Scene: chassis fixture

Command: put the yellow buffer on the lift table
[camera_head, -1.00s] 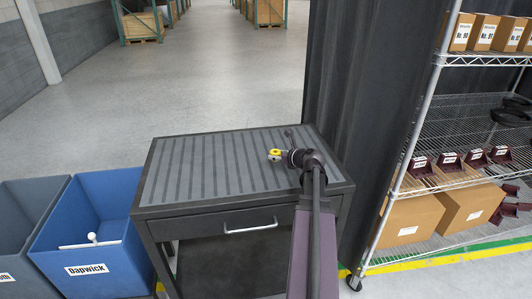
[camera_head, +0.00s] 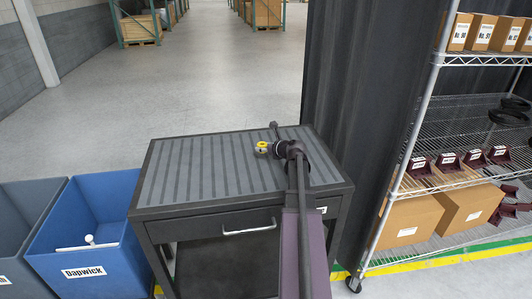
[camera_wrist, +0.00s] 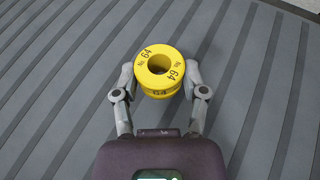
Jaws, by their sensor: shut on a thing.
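The yellow buffer (camera_wrist: 143,82) is a thick ring with a round hole, marked "No. 64". It also shows small in the head view (camera_head: 262,146). My gripper (camera_wrist: 160,82) has one finger on each side of the ring and is shut on it. In the head view my gripper (camera_head: 264,148) is over the far right part of the lift table (camera_head: 190,179), which has a dark top with grey stripes. The wrist view shows the striped top beneath the buffer. I cannot tell whether the buffer touches it or hangs just above.
A blue bin (camera_head: 108,262) labelled Dapwick, with a white T-shaped piece (camera_head: 88,243) in it, and a grey bin (camera_head: 25,225) stand left. A black curtain (camera_head: 345,110) and a wire shelf (camera_head: 450,148) with boxes stand right. The table's left and middle are clear.

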